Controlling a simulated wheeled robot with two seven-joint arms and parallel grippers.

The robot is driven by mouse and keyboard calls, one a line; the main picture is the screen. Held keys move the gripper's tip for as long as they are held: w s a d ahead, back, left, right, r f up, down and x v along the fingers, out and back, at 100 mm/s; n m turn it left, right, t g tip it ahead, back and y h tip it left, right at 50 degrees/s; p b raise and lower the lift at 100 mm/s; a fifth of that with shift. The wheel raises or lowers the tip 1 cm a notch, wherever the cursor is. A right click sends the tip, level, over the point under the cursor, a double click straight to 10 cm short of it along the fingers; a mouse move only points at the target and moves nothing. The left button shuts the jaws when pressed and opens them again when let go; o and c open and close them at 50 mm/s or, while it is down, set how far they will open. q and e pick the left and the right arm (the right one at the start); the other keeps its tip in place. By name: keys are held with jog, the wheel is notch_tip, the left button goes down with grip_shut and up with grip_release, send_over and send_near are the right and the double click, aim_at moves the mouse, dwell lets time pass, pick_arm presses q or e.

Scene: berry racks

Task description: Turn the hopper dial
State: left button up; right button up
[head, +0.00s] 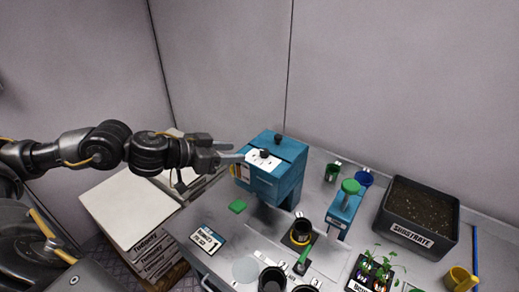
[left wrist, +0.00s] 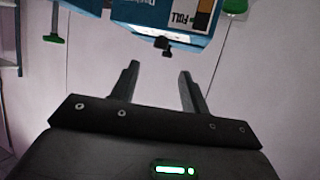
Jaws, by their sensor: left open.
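The blue hopper (head: 277,180) stands on the grey bench in the head view. Its dial (head: 264,153) is a small black knob on a white plate on the sloping face. My left gripper (head: 238,156) is just left of the dial, with its fingers pointing at it. In the left wrist view the fingers of my left gripper (left wrist: 158,70) are open with nothing between them. The dial (left wrist: 163,45) shows beyond the fingertips, roughly in line with the gap, and appears apart from them. The hopper (left wrist: 150,13) is upside down there. My right gripper is out of view.
A blue stand with a green knob (head: 350,186) is right of the hopper. A black substrate bin (head: 419,216) is farther right. Black pots and seedlings (head: 377,264) fill the front right.

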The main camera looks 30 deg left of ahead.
aim_at(262, 152)
pick_arm(q)
jog(key=p+x, duration=0.2)
jog(key=x, duration=0.6)
jog(key=shift+w+d+f, duration=0.1)
jog(key=shift+w, duration=0.2)
jog(key=shift+x, duration=0.75)
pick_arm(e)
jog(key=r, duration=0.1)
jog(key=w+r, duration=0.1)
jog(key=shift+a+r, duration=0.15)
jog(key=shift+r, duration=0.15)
pick_arm(q)
jog(key=shift+c, duration=0.3)
jog(key=c, duration=0.9)
jog(key=shift+c, duration=0.2)
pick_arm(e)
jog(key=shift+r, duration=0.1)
